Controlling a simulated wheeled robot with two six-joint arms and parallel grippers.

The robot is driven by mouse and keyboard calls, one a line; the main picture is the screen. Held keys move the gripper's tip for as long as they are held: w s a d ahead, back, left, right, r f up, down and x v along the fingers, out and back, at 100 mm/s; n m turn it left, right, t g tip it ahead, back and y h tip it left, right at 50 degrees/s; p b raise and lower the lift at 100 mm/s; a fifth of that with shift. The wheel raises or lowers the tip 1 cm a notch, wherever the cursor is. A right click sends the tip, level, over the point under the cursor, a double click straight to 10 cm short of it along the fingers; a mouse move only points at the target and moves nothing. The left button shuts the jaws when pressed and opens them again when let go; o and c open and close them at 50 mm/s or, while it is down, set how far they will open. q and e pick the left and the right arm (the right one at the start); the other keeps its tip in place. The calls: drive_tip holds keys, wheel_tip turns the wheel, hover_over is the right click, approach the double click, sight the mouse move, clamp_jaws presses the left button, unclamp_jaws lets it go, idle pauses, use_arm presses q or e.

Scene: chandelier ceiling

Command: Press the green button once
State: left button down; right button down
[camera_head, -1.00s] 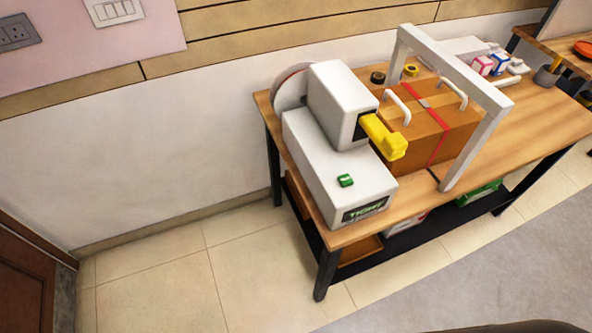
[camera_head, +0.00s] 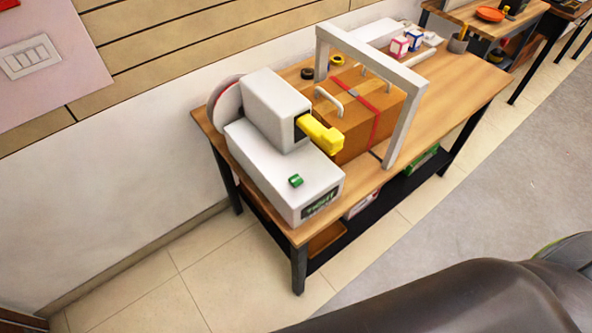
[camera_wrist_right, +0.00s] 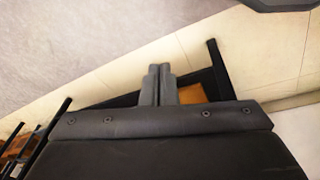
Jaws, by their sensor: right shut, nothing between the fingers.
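The green button (camera_head: 296,181) is small and sits on top of the low front part of a white machine (camera_head: 262,165) in the head view. The machine stands at the near left end of a wooden table and has a yellow spout and a dark label on its front. My right gripper (camera_wrist_right: 158,70) shows in the right wrist view with its fingers together and nothing between them. It is over the floor and the table's lower shelf, and the button is not in that view. My left gripper is not in view.
A brown box (camera_head: 365,115) with a red strap stands under a white frame (camera_head: 405,118) right beside the machine. Small boxes (camera_head: 399,46) lie at the table's far end. The tiled floor (camera_head: 140,290) in front is clear. A dark part of my arm fills the lower right.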

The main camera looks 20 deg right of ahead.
drive_tip(key=w+a+r+m+t+p, duration=0.1)
drive_tip(key=w+r+p, duration=0.2)
drive_tip(key=r, duration=1)
drive_tip(key=w+r+p, duration=0.3)
drive_tip(key=r+p, duration=0.1)
drive_tip(key=r, duration=0.9)
drive_tip(key=w+a+r+m+t+p, duration=0.1)
drive_tip(key=w+r+p, duration=0.25)
drive_tip(key=r, duration=0.95)
drive_tip(key=w+a+r+m+t+y, duration=0.1)
drive_tip(key=w+a+r+m+y, duration=0.1)
drive_tip(key=w+a+m, duration=0.2)
drive_tip(key=w+a+r+m+t+y, duration=0.1)
drive_tip(key=w+a+r+m+y, duration=0.1)
drive_tip(key=w+a+m, duration=0.3)
drive_tip(key=w+a+r+m+t+y, duration=0.2)
drive_tip(key=w+a+m, duration=0.3)
drive_tip(key=w+m, duration=0.4)
drive_tip(key=w, duration=0.6)
drive_tip(key=shift+r, duration=0.25)
drive_tip(key=shift+f, duration=0.1)
